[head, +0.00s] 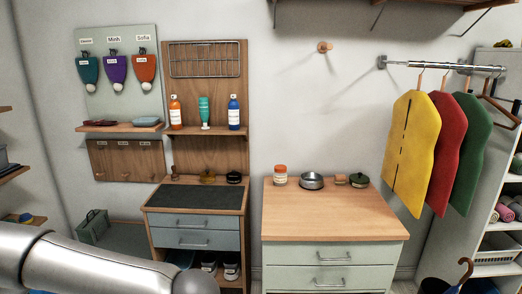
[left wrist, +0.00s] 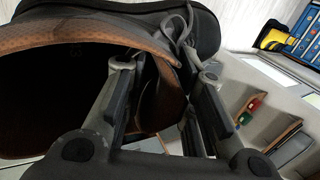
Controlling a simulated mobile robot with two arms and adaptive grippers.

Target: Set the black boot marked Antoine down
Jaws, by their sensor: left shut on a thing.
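A black boot (left wrist: 130,18) with a brown inner lining fills the upper left of the left wrist view, its dark opening facing the camera. My left gripper (left wrist: 166,72) is shut on the boot at its collar, one finger on each side of a brown-lined part of it, near the grey laces. No name mark shows on the boot in this view, and most of its outside is hidden. In the head view only my left arm shows at the lower left; the boot and gripper are out of that view. My right gripper is not in view.
A drawer chest with a wooden top (head: 335,222) stands at centre, holding jars and a bowl at its back. A grey-topped cabinet (head: 196,195) stands left of it, with shoes (head: 231,271) on its low shelf. Coloured vests (head: 411,150) hang at right. An umbrella handle (head: 465,270) stands at lower right.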

